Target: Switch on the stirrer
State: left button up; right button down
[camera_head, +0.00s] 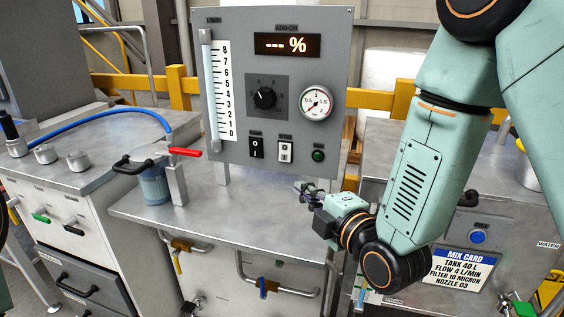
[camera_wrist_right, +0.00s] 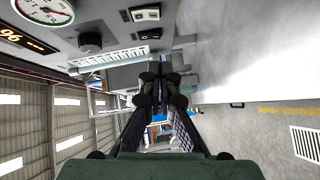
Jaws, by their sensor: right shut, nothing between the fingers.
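A grey control panel (camera_head: 232,100) stands upright above the steel bench. Along its lower edge are a black rocker switch (camera_head: 256,148), a white rocker switch (camera_head: 285,151) and a round green lamp or button (camera_head: 318,155). The small labels above them are too blurred to read, so I cannot tell which is the stirrer's. My right gripper (camera_head: 304,191) is below the switches, apart from them, shut and empty. In the right wrist view its fingers (camera_wrist_right: 160,80) are together; the white switch (camera_wrist_right: 145,13) and the black switch (camera_wrist_right: 150,33) show above. My left gripper is out of view.
The panel also has a dial knob (camera_head: 264,98), a gauge (camera_head: 316,102), a display (camera_head: 287,45) and a level tube (camera_head: 209,90). A red-handled valve (camera_head: 185,152) with a blue filter cup stands left on the bench (camera_head: 230,205). The bench top before the panel is clear.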

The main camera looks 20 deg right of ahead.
jog(key=b, duration=0.1)
send_near(279, 158)
jog(key=shift+w+a, duration=1.1)
jog(key=shift+a, duration=0.45)
jog(key=shift+n, duration=0.4)
jog(key=w+d, duration=0.1)
jog(key=w+d+f+b, duration=0.1)
jog(key=w, duration=0.1)
jog(key=shift+w+d, duration=0.1)
jog(key=shift+w, duration=0.15)
jog(key=shift+r, duration=0.1)
jog(key=shift+s, duration=0.1)
